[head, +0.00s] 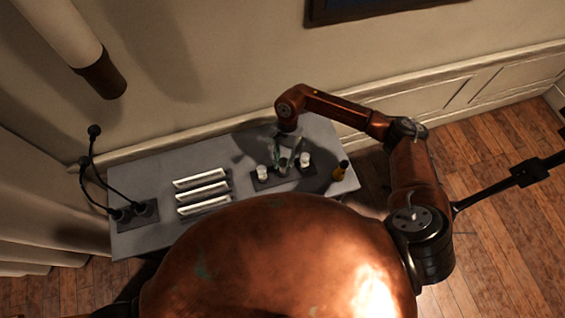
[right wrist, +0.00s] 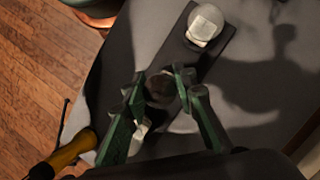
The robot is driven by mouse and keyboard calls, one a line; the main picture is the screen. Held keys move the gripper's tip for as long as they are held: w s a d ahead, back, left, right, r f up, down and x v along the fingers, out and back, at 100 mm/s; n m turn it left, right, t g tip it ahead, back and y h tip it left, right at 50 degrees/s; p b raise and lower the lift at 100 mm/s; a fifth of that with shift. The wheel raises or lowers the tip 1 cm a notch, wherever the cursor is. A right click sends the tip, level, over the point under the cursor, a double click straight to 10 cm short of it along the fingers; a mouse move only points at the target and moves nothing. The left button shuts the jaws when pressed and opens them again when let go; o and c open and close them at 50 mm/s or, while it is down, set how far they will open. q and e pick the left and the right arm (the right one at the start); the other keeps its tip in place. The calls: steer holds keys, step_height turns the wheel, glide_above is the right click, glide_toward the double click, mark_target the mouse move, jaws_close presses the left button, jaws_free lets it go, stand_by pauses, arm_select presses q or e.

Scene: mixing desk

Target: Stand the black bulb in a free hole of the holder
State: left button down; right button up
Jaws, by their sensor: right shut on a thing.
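The holder (head: 285,178) is a dark, narrow strip on the right half of the grey desk. White bulbs stand in it, one near its left end (head: 262,171) and one near its right end (head: 305,159). My right gripper (head: 283,160) points down over the middle of the holder, between these bulbs. In the right wrist view the gripper (right wrist: 160,86) is shut on the black bulb (right wrist: 160,88), a dark round shape between the fingertips. Whether its lower end is in a hole is hidden. A white bulb (right wrist: 207,22) shows beyond the fingers. My left gripper is not in view.
White-topped bars (head: 202,190) lie left of the holder. A two-stemmed black lamp (head: 132,211) stands at the far left. A wall runs behind the desk.

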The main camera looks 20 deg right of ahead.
steer(key=shift+f+b, duration=0.4)
stand_by(0.3)
steer(key=o, duration=1.2)
steer(key=shift+r, duration=0.15)
steer(key=v, duration=1.1)
steer(key=shift+w+r, duration=0.1)
steer(key=shift+r, duration=0.3)
